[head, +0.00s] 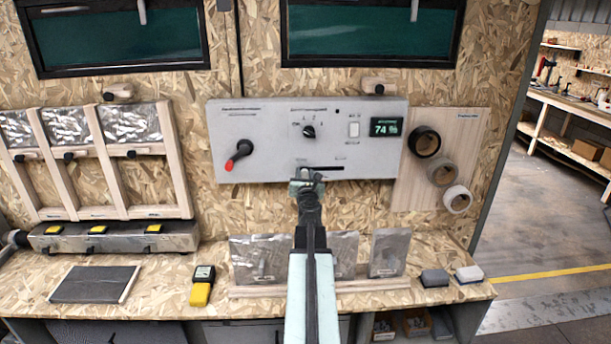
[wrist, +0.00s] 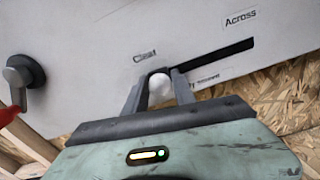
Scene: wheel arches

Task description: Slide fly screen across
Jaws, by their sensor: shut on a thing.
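A grey control panel (head: 265,115) is on the chipboard wall; it also fills the upper part of the wrist view (wrist: 110,50). It has a dark straight slot (wrist: 225,57), marked "Clear" near its left end and "Across" near its right end. A pale round knob (wrist: 159,85) is at the slot's left, "Clear" end. My gripper (wrist: 158,82) has a finger on each side of the knob and is shut on it. In the head view my gripper (head: 306,182) hides the knob, and the slot (head: 325,168) runs clear to its right.
A red-tipped lever (head: 238,154) is left of the slot on the panel. A rotary switch (head: 309,132) and a display reading 74 (head: 385,128) are above. Tape rolls (head: 440,172) hang to the right.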

